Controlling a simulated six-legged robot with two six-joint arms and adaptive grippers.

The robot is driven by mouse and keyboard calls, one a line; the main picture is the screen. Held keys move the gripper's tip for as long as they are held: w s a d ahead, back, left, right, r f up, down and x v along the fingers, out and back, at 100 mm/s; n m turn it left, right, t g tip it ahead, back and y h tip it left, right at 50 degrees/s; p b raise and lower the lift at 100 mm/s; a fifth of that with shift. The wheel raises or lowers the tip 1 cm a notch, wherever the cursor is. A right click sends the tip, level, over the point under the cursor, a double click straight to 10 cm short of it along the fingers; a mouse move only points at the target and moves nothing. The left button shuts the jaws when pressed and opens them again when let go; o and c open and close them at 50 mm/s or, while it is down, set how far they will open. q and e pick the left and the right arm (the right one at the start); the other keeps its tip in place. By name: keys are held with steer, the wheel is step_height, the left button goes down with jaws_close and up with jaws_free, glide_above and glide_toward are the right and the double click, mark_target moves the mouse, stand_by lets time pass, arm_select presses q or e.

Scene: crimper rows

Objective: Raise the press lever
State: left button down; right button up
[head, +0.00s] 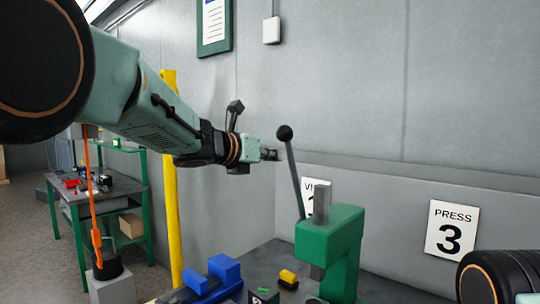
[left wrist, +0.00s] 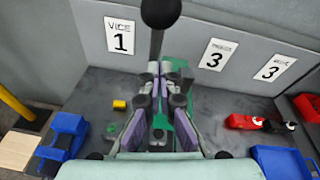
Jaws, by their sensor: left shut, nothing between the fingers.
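The press lever (head: 292,172) is a thin grey rod with a black ball knob. It stands up from the green press (head: 330,240), leaning slightly left. My left gripper (head: 275,154) is shut and empty, beside the upper rod just below the knob in the head view. In the left wrist view the closed fingertips (left wrist: 160,68) line up with the lever (left wrist: 156,45), whose knob is at the top edge. I cannot tell whether they touch it. The fingers hide part of the press (left wrist: 182,135). My right gripper is out of view.
A blue vice (head: 215,275) and a yellow block (head: 288,277) are on the bench left of the press. A yellow post (head: 171,190) stands further left. The wall behind bears a PRESS 3 sign (head: 452,228). A blue tray (left wrist: 280,160) lies right in the wrist view.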

arm_select(q)
steer(key=s+a+r+n, duration=0.3)
steer(key=s+r+n, duration=0.15)
steer(key=r, duration=0.35)
steer(key=s+a+f+n+y+b, duration=0.25)
steer(key=f+n, duration=0.85)
steer(key=f, duration=0.6)
steer(key=s+a+f+n+y+b, duration=0.1)
steer(key=a+f+n+b, duration=0.15)
steer(key=f+n, duration=1.1)
steer(key=s+a+f+n+g+y+b, duration=0.1)
steer(key=s+a+f+n+g+b, duration=0.15)
steer(key=s+f, duration=0.7)
steer(key=s+a+f+n+g+y+b, duration=0.2)
steer(key=s+f+n, duration=0.2)
steer(key=f, duration=1)
steer(key=s+a+f+n+g+y+b, duration=0.1)
steer(key=s+a+f+n+g+b, duration=0.15)
steer(key=s+f, duration=0.65)
steer(key=s+a+f+n+g+y+b, duration=0.1)
steer(key=s+f+g+b, duration=0.5)
steer(key=s+f, duration=1.5)
steer(key=shift+s+a+f+n+b, duration=0.15)
steer(key=shift+s+a+n+b, duration=0.5)
steer(key=shift+s+n, duration=0.5)
